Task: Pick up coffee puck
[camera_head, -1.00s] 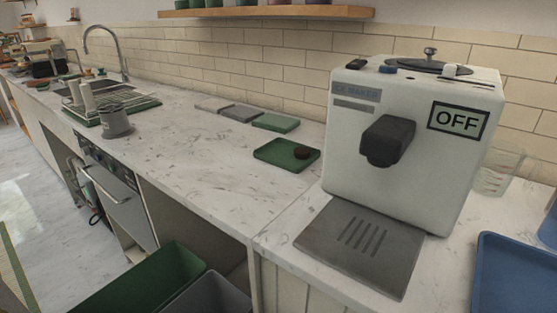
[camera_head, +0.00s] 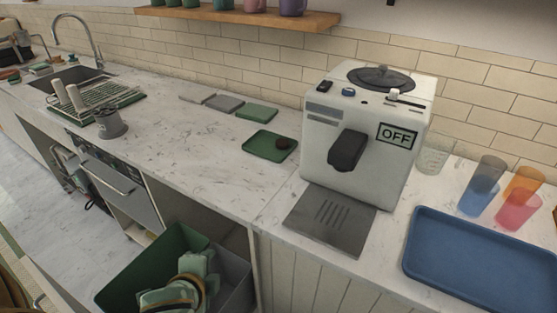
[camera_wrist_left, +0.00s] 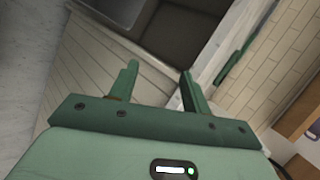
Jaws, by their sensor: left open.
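The coffee puck (camera_head: 282,143) is a small dark round piece on the right part of a green tray (camera_head: 262,148), on the counter left of the white machine. My left gripper (camera_wrist_left: 157,70) is open and empty in the left wrist view, its two green fingers apart. In the head view a green part of my left arm (camera_head: 185,283) shows at the bottom, low in front of the counter and well below the puck. The puck cannot be made out in the left wrist view. My right gripper is not seen.
A white machine (camera_head: 397,160) marked OFF stands right of the green tray, with a grey drip plate (camera_head: 322,222) before it. A blue tray (camera_head: 425,275) and several cups (camera_head: 520,210) are at right. Green and grey bins (camera_head: 140,275) stand below the counter edge.

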